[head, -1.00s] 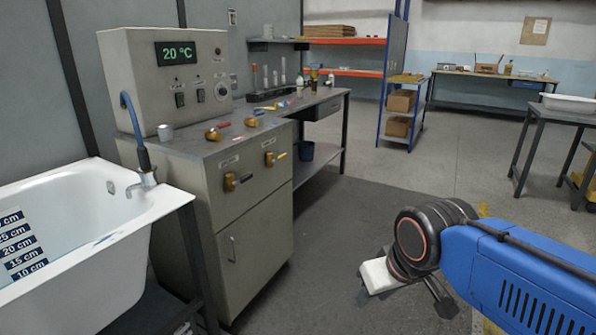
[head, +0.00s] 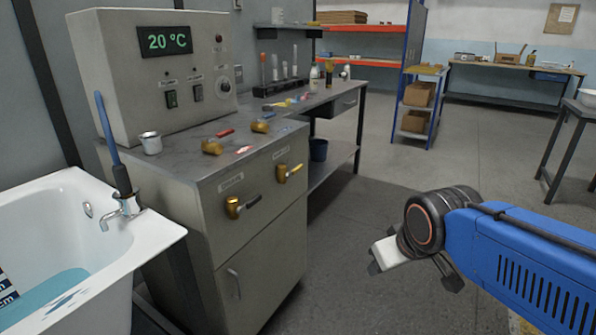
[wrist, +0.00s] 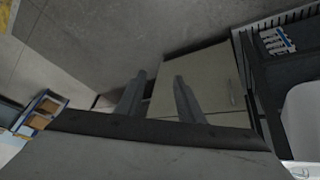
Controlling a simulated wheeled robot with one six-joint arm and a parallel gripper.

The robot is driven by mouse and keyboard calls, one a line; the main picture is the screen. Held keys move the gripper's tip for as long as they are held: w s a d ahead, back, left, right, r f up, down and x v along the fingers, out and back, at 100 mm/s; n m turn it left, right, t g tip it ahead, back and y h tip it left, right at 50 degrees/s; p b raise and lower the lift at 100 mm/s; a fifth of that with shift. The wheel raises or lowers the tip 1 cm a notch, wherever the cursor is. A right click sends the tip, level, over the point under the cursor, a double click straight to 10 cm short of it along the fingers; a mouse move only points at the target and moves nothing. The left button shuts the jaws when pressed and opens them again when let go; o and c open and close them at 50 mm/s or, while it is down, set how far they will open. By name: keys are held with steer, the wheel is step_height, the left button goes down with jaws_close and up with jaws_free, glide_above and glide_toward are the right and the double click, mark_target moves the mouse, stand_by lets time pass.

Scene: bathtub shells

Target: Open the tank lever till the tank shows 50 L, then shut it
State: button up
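On the cabinet top lie a brass valve with a red lever (head: 213,146) and another brass valve (head: 262,126). The control box display (head: 165,41) reads 20 °C; no litre reading shows. My gripper (head: 414,275) is right of the cabinet, apart from all levers. In the wrist view its fingers (wrist: 158,92) stand apart with nothing between them.
A white bathtub (head: 150,240) with blue water and a faucet stands at the left. A metal cup (head: 151,143) is on the cabinet (head: 262,230). The floor between cabinet and arm is clear.

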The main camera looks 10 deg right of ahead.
steer(key=w+d+r+n+t, duration=0.1)
steer(key=w+d+n+t, duration=0.2)
steer(key=w, duration=0.7)
steer(key=w+d+n+t, duration=0.1)
steer(key=w+n+t, duration=0.3)
steer(key=w, duration=0.6)
steer(key=n+t+y, duration=0.4)
steer(key=n+y, duration=0.4)
steer(key=n, duration=0.6)
glide_toward(299, 170)
steer(key=x, duration=1)
steer(key=shift+w+a, duration=0.1)
steer(key=shift+w, duration=0.3)
jaws_close()
